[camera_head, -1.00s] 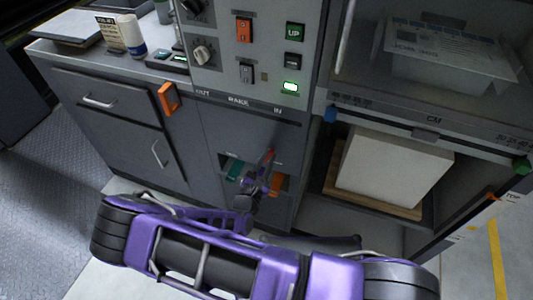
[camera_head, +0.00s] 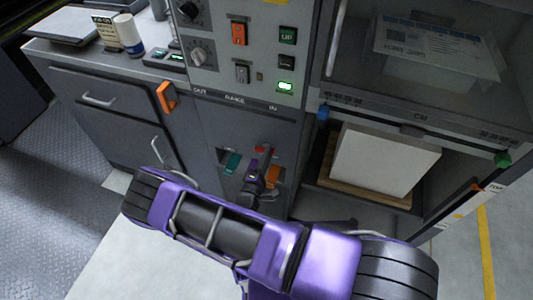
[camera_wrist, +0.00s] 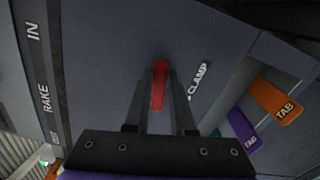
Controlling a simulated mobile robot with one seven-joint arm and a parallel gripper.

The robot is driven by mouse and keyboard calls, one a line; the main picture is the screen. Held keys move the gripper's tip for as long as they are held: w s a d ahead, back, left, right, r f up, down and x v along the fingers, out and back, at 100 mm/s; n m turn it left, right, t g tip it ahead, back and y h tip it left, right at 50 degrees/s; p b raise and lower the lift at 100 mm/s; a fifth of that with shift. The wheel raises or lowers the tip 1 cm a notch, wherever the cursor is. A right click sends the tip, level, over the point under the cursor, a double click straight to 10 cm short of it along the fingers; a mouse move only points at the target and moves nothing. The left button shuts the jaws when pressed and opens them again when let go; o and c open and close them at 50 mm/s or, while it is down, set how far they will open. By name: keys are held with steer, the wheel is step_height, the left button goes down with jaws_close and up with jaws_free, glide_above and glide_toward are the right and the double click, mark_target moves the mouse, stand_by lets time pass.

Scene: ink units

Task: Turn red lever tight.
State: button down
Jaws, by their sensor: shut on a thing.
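The red lever (camera_wrist: 159,86) sits on the dark grey cabinet front, beside the printed word CLAMP. My gripper (camera_wrist: 160,78) is shut on it, with one dark finger against each side. In the wrist view the lever runs nearly up and down between the fingers. In the head view only the red top of the lever (camera_head: 264,149) shows above my gripper (camera_head: 260,160); the rest is hidden behind the fingers.
An orange tab (camera_wrist: 276,101) and a purple tab (camera_wrist: 242,129) are close to the right of my gripper in the wrist view. A teal tab (camera_head: 232,163) is left of it in the head view. A white paper stack (camera_head: 384,165) fills the bay at right.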

steer(key=shift+f+m, duration=0.2)
steer(key=shift+m, duration=1)
steer(key=shift+p, duration=0.3)
steer(key=c, duration=0.8)
jaws_free()
steer(key=shift+o, duration=0.2)
steer(key=v, duration=1.7)
steer(key=shift+s+b, duration=0.2)
steer(key=shift+b, duration=0.1)
steer(key=shift+a, duration=0.1)
